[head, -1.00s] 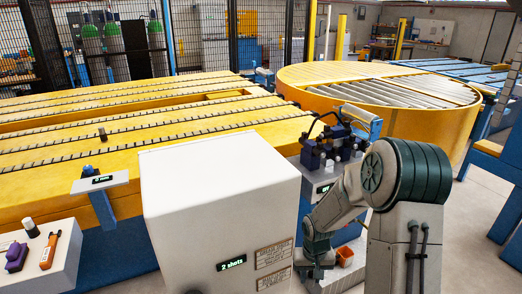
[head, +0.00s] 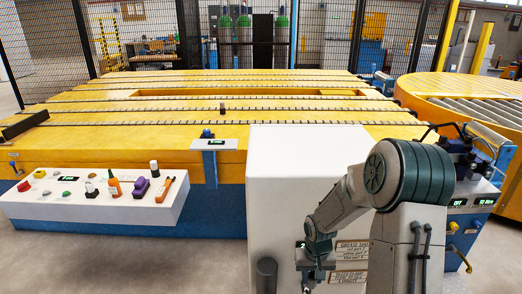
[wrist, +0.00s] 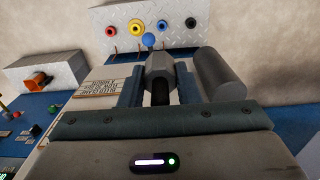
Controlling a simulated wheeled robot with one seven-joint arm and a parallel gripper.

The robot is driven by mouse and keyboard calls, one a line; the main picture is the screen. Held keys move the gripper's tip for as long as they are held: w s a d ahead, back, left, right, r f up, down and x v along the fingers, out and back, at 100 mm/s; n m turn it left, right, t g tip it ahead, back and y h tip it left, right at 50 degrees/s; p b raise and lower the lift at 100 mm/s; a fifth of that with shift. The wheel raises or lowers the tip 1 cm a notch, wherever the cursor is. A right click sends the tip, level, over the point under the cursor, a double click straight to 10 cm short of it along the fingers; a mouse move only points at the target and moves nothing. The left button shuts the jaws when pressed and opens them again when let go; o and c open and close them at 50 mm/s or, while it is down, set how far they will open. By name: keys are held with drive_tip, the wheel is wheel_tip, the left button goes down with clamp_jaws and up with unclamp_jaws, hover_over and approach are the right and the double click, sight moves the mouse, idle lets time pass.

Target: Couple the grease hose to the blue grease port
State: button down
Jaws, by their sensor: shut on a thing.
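In the wrist view my gripper (wrist: 160,70) is shut on a grey hex-shaped hose coupling (wrist: 159,64), with a black stem behind it between the fingers. Beyond it stands a tread-plate panel with a row of round ports. The blue grease port (wrist: 162,25) is between a yellow port (wrist: 135,25) and a dark port (wrist: 190,22); a red port (wrist: 110,31) is at the left. The coupling is apart from the panel. A blue ball (wrist: 149,41) shows just above the coupling; what it belongs to is unclear. In the head view my gripper (head: 316,268) is low before the white cabinet (head: 290,180).
A grey cylinder (wrist: 218,75) stands close right of the coupling. An orange cup (wrist: 39,80) sits in a grey block at the left. In the head view, a white control console (head: 95,205) stands left and a yellow slatted conveyor (head: 110,140) lies behind.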

wheel_tip(320, 180, down, 10)
drive_tip(key=b, duration=0.8)
drive_tip(key=shift+r, duration=0.15)
drive_tip(key=shift+a+r, duration=0.1)
drive_tip(key=shift+r, duration=0.05)
drive_tip(key=r+p, duration=0.3)
drive_tip(key=r, duration=0.1)
drive_tip(key=r+p, duration=0.7)
drive_tip(key=r, duration=0.2)
drive_tip(key=shift+w+r+p, duration=0.1)
drive_tip(key=shift+w+p, duration=0.3)
drive_tip(key=shift+s+r+p, duration=0.2)
drive_tip(key=shift+s+p, duration=0.1)
drive_tip(key=shift+p, duration=0.85)
drive_tip(key=shift+s+f+p, duration=0.1)
drive_tip(key=shift+p, duration=0.2)
